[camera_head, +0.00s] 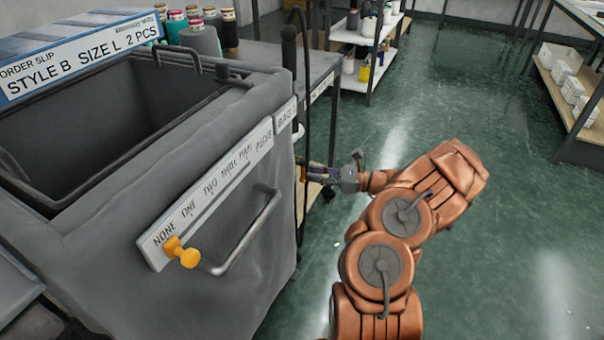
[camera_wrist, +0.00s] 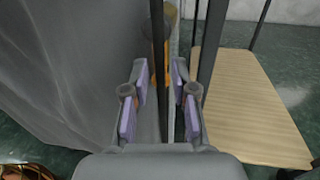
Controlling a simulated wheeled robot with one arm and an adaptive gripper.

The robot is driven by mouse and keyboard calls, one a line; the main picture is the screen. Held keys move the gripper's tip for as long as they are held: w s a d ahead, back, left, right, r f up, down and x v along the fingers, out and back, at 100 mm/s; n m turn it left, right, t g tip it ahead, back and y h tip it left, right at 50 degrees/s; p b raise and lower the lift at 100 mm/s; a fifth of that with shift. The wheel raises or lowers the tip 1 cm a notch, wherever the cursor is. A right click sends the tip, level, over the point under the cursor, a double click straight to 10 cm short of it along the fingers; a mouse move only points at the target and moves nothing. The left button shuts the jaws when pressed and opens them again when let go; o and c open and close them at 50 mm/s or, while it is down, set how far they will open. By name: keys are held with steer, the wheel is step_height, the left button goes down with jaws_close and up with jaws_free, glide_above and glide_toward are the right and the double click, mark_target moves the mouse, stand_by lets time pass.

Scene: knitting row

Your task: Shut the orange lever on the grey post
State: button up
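An orange part, seemingly the lever (camera_wrist: 148,54), shows in the wrist view behind a thin dark upright bar, ahead of my fingertips. It is partly hidden, so its angle is hard to tell. A small bit of orange (camera_head: 303,173) also shows in the head view, at the far corner of the grey bin. A grey-brown upright beside the orange in the wrist view may be the post (camera_wrist: 171,14). My gripper (camera_wrist: 158,100) is open, its purple-padded fingers apart on either side of the dark bar. In the head view my gripper (camera_head: 322,175) is small and partly hidden.
The grey fabric bin (camera_head: 240,290) stands close left of my arm, with a metal handle (camera_head: 250,232) and an orange slider knob (camera_head: 182,252). A wooden shelf (camera_wrist: 250,105) lies close right of my gripper. Green floor at right is open.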

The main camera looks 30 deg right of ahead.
mark_target(303, 176)
steer(key=shift+x, duration=2)
jaws_close()
